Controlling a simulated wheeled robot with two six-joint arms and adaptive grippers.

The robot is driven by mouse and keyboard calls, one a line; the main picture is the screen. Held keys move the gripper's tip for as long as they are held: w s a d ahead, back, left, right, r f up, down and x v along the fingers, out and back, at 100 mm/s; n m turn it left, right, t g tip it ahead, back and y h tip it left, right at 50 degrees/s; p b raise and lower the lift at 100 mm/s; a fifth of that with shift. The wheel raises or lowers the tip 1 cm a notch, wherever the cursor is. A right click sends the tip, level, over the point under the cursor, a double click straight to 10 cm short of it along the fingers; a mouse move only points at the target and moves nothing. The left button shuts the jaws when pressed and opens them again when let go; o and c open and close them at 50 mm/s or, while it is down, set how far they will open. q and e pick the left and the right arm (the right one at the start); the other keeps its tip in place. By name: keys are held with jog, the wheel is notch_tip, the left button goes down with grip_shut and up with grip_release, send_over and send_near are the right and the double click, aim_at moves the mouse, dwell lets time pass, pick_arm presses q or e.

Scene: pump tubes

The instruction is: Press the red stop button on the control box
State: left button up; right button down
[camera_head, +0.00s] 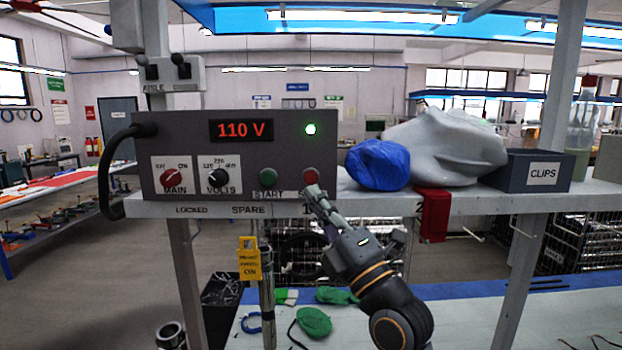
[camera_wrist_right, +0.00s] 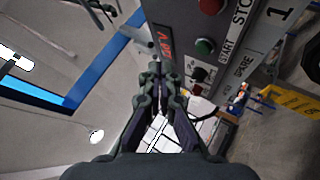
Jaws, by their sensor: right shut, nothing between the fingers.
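The grey control box (camera_head: 240,150) stands on a shelf and shows a red 110 V display and a lit green lamp. Its red stop button (camera_head: 310,176) is at the lower right of the front, beside the green start button (camera_head: 267,178). My right gripper (camera_head: 313,193) is shut and empty, its tips overlapping the area just below the red button. In the right wrist view, the red button (camera_wrist_right: 211,5) is at the top, up and right of the shut fingertips (camera_wrist_right: 156,72); contact cannot be told. My left gripper is not in view.
The MAIN knob (camera_head: 171,176) and VOLTS knob (camera_head: 218,178) sit left on the box. A blue bundle (camera_head: 377,164), a grey bag (camera_head: 445,147) and a CLIPS bin (camera_head: 525,171) stand right of it. A yellow tag (camera_head: 249,258) hangs below the shelf.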

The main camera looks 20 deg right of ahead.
aim_at(311, 178)
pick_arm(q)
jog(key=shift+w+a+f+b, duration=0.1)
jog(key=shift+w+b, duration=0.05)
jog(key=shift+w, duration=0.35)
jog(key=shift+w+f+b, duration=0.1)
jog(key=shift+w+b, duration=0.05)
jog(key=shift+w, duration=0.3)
pick_arm(e)
jog(key=w+d, duration=0.2)
jog(key=w, duration=0.7)
jog(key=shift+f, duration=0.15)
jog(key=shift+d, duration=0.1)
pick_arm(q)
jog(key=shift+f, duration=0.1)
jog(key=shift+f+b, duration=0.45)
jog(key=shift+b, duration=0.1)
pick_arm(e)
jog(key=shift+w+d, duration=0.15)
jog(key=shift+w, duration=0.2)
